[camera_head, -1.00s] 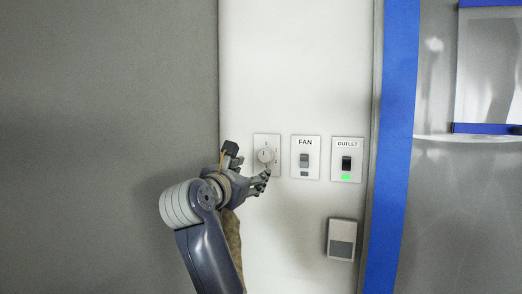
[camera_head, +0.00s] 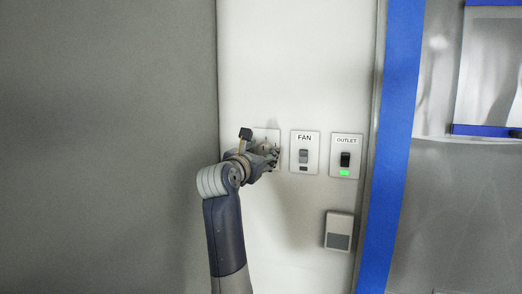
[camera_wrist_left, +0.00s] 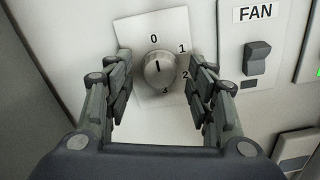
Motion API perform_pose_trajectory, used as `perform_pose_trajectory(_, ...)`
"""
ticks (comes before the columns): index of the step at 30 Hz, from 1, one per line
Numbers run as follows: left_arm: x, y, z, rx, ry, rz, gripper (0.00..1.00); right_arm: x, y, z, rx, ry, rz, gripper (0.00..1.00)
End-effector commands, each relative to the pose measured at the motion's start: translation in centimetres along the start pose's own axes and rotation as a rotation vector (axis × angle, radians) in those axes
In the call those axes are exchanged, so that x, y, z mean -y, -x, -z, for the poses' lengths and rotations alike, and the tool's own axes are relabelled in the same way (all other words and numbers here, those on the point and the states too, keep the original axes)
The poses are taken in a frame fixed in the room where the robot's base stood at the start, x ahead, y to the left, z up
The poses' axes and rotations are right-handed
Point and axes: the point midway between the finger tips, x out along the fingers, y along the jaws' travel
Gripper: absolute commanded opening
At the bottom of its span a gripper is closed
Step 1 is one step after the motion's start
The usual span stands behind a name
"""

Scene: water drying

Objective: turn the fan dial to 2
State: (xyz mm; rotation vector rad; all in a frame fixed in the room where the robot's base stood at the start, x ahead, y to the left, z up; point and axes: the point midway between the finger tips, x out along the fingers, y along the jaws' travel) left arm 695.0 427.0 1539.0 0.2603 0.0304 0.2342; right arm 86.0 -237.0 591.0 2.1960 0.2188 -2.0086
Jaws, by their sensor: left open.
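The fan dial (camera_wrist_left: 160,70) is a round grey knob on a white plate marked 0, 1, 2 and 3. Its dark pointer line points up, close to the 0. In the left wrist view my left gripper (camera_wrist_left: 161,88) is open, with one finger on each side of the dial and visible gaps between fingers and knob. In the head view my left gripper (camera_head: 272,154) is in front of the dial plate (camera_head: 262,133) and hides the knob. My right gripper is not in view.
Right of the dial are a FAN switch plate (camera_head: 304,140) and an OUTLET switch plate (camera_head: 346,142) with a green light. A grey-white box (camera_head: 339,230) is mounted below them. A blue vertical frame (camera_head: 392,150) stands at the right. The wall above is clear.

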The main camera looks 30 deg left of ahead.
Motion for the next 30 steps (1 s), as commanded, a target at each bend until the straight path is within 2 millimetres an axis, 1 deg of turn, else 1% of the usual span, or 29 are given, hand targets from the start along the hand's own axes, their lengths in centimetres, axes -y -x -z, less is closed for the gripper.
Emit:
perform_pose_trajectory(8, 0.02, -0.11, 0.08, -0.001, -0.001, 0.0, 0.51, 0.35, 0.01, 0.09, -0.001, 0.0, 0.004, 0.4)
perform_pose_trajectory(9, 0.01, -0.11, 0.08, -0.001, -0.001, 0.0, 0.42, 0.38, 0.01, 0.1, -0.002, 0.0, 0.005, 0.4)
perform_pose_trajectory(11, 0.01, -0.1, 0.07, -0.001, -0.001, 0.0, 0.28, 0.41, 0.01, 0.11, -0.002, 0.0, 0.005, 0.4)
perform_pose_trajectory(12, 0.01, -0.1, 0.07, -0.001, -0.001, 0.0, 0.19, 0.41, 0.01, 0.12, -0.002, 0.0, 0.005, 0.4)
perform_pose_trajectory(14, 0.01, -0.1, 0.07, -0.001, -0.001, 0.0, 0.06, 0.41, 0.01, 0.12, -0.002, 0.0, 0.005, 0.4)
perform_pose_trajectory(23, 0.02, -0.09, 0.04, 0.0, -0.016, 0.0, 0.06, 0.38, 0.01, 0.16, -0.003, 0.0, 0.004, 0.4)
perform_pose_trajectory(30, 0.04, -0.09, 0.04, -0.001, -0.113, 0.001, 0.06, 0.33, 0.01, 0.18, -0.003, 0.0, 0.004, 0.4)
